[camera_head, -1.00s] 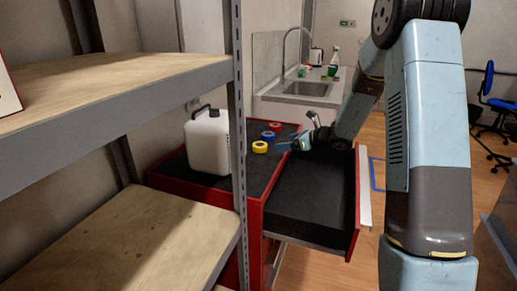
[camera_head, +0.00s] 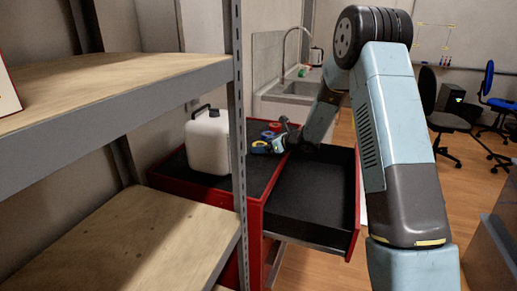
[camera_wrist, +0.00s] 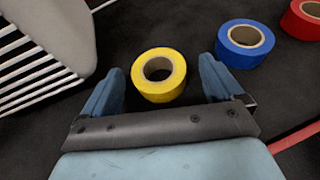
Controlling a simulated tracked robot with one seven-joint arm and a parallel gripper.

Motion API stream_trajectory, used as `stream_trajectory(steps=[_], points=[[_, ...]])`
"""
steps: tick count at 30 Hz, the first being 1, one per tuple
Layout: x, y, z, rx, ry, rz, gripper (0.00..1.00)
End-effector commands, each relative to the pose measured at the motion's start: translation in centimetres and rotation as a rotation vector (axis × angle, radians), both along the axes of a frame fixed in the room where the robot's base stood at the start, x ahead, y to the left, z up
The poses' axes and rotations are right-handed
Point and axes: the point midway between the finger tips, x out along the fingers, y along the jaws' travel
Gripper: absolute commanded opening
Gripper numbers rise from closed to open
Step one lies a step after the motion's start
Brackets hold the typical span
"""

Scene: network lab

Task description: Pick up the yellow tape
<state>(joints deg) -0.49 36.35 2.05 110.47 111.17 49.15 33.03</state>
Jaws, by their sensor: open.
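The yellow tape (camera_wrist: 146,88) is a roll lying flat on the black top of the red tool cabinet. In the wrist view it sits between the two spread fingers of my gripper (camera_wrist: 161,84), nearer the left finger, with a gap on both sides. In the head view the yellow tape (camera_head: 257,149) is partly covered by my gripper (camera_head: 262,147), which reaches in from the right. My gripper is open and holds nothing.
A blue tape (camera_wrist: 239,60) and a red tape (camera_wrist: 301,20) lie to the right of the yellow one. A white canister (camera_head: 208,143) stands to the left. The cabinet's drawer (camera_head: 310,200) is pulled out. A metal shelf post (camera_head: 238,120) stands in front.

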Motion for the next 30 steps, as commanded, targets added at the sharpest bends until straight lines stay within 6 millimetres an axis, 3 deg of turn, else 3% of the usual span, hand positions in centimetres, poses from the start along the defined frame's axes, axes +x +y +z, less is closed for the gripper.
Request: stream_trajectory(steps=[9, 30], points=[[0.52, 0.69, -0.32, -0.001, -0.001, -0.001, 0.93], [0.5, 0.77, -0.31, -0.001, -0.001, 0.0, 0.29]])
